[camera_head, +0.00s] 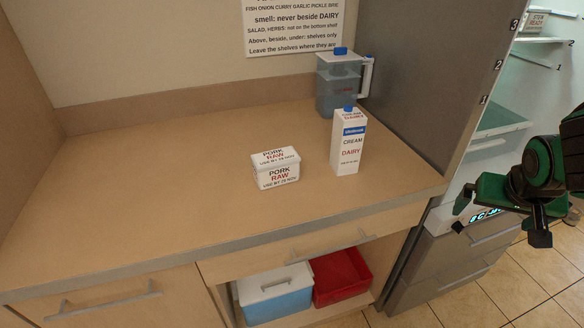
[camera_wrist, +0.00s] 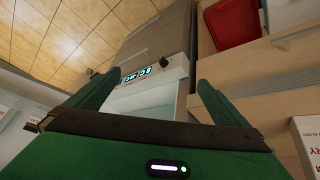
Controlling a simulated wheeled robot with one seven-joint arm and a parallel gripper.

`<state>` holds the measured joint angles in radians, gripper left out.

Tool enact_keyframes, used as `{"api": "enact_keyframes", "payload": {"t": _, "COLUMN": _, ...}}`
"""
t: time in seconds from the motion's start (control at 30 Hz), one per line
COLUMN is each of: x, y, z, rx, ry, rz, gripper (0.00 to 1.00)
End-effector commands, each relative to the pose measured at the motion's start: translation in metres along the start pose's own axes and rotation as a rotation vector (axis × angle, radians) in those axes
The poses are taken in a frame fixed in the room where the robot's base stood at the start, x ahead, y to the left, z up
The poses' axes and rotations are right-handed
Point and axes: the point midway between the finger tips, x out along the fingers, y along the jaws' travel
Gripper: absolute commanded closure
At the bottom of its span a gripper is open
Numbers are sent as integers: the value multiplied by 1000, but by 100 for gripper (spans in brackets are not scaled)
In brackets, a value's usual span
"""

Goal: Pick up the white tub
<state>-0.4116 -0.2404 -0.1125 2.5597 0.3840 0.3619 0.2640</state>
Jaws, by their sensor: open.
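The white tub (camera_head: 277,168), labelled PORK RAW, stands lidded and upright on the counter. It is not seen in the wrist view. My gripper (camera_head: 500,222) is at the far right of the head view, in front of the fridge and well away from the tub. In the wrist view my gripper (camera_wrist: 157,82) shows two green fingers spread apart with nothing between them.
The counter (camera_head: 150,170) is clear left of the tub. Below are a blue bin with a white lid (camera_head: 275,292) and a red tray (camera_head: 340,275). The fridge (camera_head: 500,120) is open.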

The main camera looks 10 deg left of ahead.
Motion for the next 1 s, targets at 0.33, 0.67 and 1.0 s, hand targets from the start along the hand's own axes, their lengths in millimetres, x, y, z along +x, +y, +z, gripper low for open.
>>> {"api": "enact_keyframes", "payload": {"t": 0.33, "x": -17, "y": -184, "z": -29, "rx": -239, "ry": 343, "rz": -224, "gripper": 0}}
{"api": "enact_keyframes", "payload": {"t": 0.67, "x": -88, "y": -354, "z": 27, "rx": -431, "ry": 596, "rz": -562, "gripper": 0}}
{"api": "enact_keyframes", "payload": {"t": 1.0, "x": -121, "y": -412, "z": 62, "rx": -492, "ry": 667, "rz": -711, "gripper": 0}}
